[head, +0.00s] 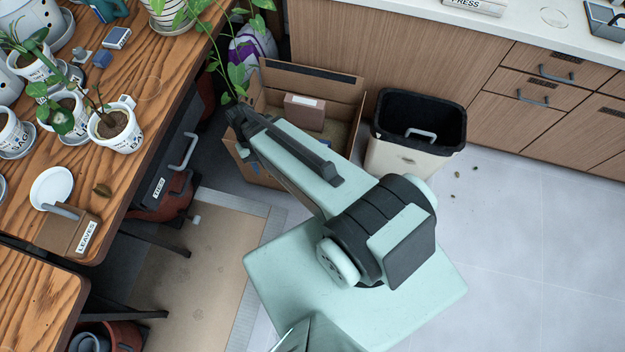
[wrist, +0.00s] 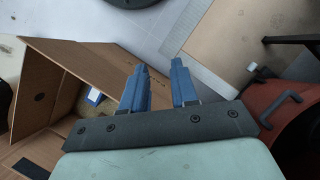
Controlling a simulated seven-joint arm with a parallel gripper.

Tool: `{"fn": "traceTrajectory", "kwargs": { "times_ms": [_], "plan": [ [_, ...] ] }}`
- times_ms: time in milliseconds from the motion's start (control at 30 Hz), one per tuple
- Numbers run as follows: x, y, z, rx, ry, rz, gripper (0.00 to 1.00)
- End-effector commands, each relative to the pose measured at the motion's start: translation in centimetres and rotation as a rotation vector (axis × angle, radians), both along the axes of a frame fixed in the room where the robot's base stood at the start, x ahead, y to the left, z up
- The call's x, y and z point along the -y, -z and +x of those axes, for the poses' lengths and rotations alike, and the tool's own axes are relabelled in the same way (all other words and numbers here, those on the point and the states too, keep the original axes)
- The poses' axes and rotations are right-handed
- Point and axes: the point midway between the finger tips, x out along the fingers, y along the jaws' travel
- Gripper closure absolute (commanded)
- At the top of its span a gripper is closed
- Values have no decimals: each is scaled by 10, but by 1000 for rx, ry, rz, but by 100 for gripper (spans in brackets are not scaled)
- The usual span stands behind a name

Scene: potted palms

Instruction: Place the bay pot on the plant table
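A wooden table (head: 160,75) at the left of the head view bears several white pots with lettering. One white pot (head: 113,133) near its right edge holds soil and a leafy stem; its lettering seems to start with "BA", but I cannot tell whether it says bay. A pot marked like "SAGE" (head: 12,134) stands at the far left. An empty white saucer (head: 52,187) lies nearer the front. My gripper (wrist: 161,68) shows two blue fingers apart with nothing between them. It is away from the table, near the open cardboard box; the head view mostly hides it.
The open cardboard box (head: 345,85) stands on the floor, and also fills the left of the wrist view (wrist: 50,75). A black-rimmed bin (head: 400,155) stands right of it. A box labelled "LEAVES" (head: 62,232) sits at the table's front. Floor at right is mostly clear.

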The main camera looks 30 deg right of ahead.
Motion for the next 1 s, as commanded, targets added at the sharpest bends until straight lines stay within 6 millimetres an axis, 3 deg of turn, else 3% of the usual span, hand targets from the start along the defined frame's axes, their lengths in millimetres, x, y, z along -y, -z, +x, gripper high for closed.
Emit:
{"fn": "traceTrajectory", "kwargs": {
  "times_ms": [33,300,600,800,1000],
  "plan": [
    [8,11,-16,-20,1,-3,72],
    [40,60,-87,-101,-6,-6,72],
    [65,99,-168,-187,-17,4,72],
    [72,111,-201,-220,-24,12,72],
    [74,114,-210,-227,-26,15,72]
  ]
}}
